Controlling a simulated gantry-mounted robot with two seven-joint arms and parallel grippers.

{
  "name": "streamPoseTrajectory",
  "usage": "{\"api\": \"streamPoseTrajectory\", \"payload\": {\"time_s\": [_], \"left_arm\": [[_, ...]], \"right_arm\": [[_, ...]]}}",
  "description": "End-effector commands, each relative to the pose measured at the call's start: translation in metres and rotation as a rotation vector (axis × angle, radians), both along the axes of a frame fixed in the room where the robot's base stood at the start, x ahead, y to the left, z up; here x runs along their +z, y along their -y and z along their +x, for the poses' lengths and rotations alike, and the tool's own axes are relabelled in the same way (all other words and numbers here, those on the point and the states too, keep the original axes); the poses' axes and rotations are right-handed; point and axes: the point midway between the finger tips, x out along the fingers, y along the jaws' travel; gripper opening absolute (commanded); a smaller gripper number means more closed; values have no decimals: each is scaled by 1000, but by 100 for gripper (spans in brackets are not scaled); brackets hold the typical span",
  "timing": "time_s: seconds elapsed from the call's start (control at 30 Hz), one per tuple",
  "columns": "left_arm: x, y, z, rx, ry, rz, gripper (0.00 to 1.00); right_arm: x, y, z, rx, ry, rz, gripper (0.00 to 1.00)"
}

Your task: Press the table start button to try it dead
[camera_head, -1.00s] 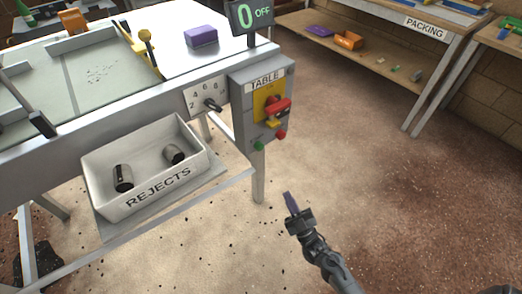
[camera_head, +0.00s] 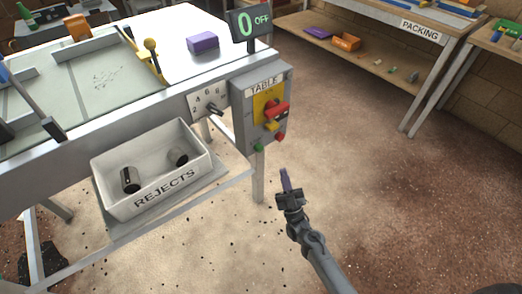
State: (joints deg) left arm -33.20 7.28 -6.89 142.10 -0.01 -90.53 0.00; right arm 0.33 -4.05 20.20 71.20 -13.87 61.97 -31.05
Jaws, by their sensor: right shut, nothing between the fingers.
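The grey TABLE control box (camera_head: 241,117) hangs on the table's front right corner. A green button (camera_head: 259,148) is at its lower left and a red button (camera_head: 279,138) at its lower right. Above them a red switch handle (camera_head: 277,109) sits on a yellow plate, with a small yellow piece below it. The display (camera_head: 250,23) above reads 0 OFF. My right gripper (camera_head: 285,172) is shut and empty, its purplish fingertips pointing up, below and right of the green button and apparently apart from it. My left gripper is not in view.
A numbered dial (camera_head: 212,106) is beside the box. A purple block (camera_head: 203,42) lies on the table. The packing bench (camera_head: 390,78) stands at back right.

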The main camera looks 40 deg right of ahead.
Motion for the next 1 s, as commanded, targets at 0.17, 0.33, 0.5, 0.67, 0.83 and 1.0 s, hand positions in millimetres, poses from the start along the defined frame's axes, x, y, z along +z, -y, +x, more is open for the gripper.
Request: {"api": "streamPoseTrajectory", "payload": {"time_s": [0.17,0.33,0.5,0.67,0.83,1.0], "left_arm": [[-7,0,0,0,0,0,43],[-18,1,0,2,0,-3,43],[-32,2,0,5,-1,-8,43],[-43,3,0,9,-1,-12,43],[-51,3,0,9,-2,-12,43],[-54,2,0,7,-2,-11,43]], "right_arm": [[-2,0,9,0,0,0,0],[-3,-1,26,0,2,0,0],[-4,-2,47,0,2,0,0],[-3,-3,65,0,2,-1,0],[-3,-4,79,-1,0,-1,0],[-1,-4,86,1,0,-1,0]]}}
